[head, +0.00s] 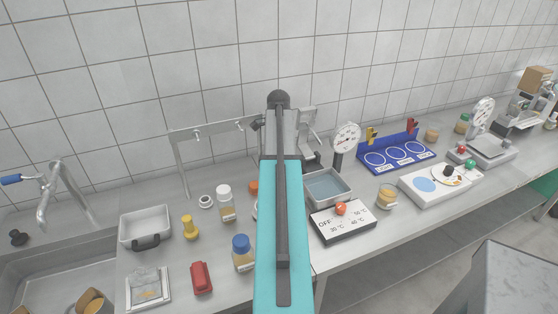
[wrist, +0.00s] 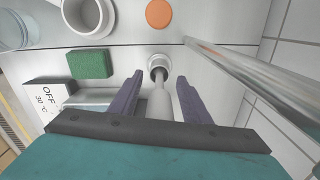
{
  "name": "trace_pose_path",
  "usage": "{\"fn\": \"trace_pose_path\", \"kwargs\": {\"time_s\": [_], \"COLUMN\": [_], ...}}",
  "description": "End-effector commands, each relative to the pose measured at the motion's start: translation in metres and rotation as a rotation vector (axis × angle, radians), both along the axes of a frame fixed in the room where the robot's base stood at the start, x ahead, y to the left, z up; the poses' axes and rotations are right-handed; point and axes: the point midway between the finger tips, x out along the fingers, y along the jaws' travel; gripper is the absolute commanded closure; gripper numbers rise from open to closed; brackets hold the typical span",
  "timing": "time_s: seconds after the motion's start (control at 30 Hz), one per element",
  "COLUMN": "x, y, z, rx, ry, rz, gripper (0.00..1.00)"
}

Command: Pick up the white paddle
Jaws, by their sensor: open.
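My gripper (wrist: 160,76) shows in the wrist view with its two purple fingers apart. A pale white piece (wrist: 160,106), which looks like the white paddle, lies in the gap between the fingers. Its dark narrow end runs to a round pale ring (wrist: 158,66) beyond the fingertips. I cannot tell whether either finger touches it. Its lower part is hidden by the gripper body. In the head view my teal arm covers the middle of the bench, and I cannot make out the paddle or the fingers there.
A metal bar (wrist: 250,75) runs close to the right of the fingers. A green block (wrist: 90,64), a white cup (wrist: 88,16) and an orange disc (wrist: 159,13) are nearby. In the head view, a water bath (head: 327,187) and its OFF-marked panel (head: 342,222) stand right of my arm.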

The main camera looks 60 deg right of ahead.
Motion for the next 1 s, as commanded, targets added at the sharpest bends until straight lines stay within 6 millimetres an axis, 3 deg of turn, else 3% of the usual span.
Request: {"fn": "trace_pose_path", "kwargs": {"time_s": [0.43, 0.47, 0.7, 1.0], "x": [-0.0005, -0.0006, -0.0007, -0.0008], "y": [-0.0003, -0.0004, -0.0006, -0.0008], "z": [0.0002, 0.0002, 0.0003, 0.0009], "rx": [0.000, 0.000, 0.000, 0.000], "ry": [0.000, 0.000, 0.000, 0.000], "rz": [-0.001, -0.001, -0.001, -0.001], "gripper": [0.57, 0.58, 0.99, 1.00]}}
